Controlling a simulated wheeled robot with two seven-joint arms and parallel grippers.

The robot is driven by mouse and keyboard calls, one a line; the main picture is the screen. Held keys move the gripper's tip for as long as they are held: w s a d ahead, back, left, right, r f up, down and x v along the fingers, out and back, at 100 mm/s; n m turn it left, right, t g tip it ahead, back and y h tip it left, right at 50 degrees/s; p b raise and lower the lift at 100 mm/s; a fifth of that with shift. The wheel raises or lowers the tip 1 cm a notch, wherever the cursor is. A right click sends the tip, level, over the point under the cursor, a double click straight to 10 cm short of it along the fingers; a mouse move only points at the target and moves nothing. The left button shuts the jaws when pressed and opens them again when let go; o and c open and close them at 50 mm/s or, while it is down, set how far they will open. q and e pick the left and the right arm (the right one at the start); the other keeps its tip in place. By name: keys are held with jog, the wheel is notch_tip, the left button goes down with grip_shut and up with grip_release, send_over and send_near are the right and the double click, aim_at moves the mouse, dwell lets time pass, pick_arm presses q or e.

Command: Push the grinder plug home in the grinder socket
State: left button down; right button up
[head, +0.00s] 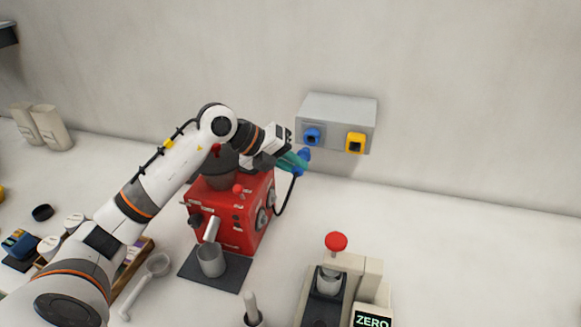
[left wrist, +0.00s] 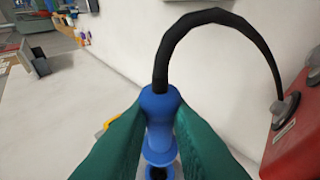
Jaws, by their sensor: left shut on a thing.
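The grinder plug (head: 304,156) is blue, and my left gripper (head: 296,160) is shut on it between teal fingers. In the left wrist view the plug (left wrist: 160,103) sits between the fingertips, with its black cable arching away to the right. The blue grinder socket (head: 312,136) is on the front of a grey wall box. In the head view the plug is just below and left of this socket. Blue and dark parts show below the plug in the wrist view; whether plug and socket touch there, I cannot tell. My right gripper is not in view.
A yellow socket (head: 355,143) is right of the blue one on the grey box (head: 340,106). The red grinder (head: 232,212) stands below my left arm, with a metal cup (head: 211,260) before it.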

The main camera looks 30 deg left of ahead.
aim_at(301, 154)
pick_arm(q)
jog(key=shift+w+a+p, duration=0.15)
jog(key=shift+w+a, duration=0.05)
jog(key=shift+w, duration=0.65)
jog(key=shift+w+a+p, duration=0.15)
jog(key=shift+w+a, duration=0.05)
jog(key=shift+w, duration=0.6)
dwell(0.4)
jog(key=shift+w, duration=0.15)
jog(key=shift+w+a, duration=0.1)
jog(key=shift+w, duration=0.2)
jog(key=shift+w+a+r+p, duration=0.1)
jog(key=shift+w+a+p, duration=0.15)
jog(key=shift+w, duration=0.35)
jog(key=shift+w+a+r+p, duration=0.15)
jog(key=shift+w+p, duration=0.1)
jog(key=shift+w, duration=0.35)
jog(key=c, duration=1.3)
grip_release()
jog(key=shift+w+f, duration=0.15)
jog(key=shift+f, duration=0.1)
jog(key=shift+o, duration=0.2)
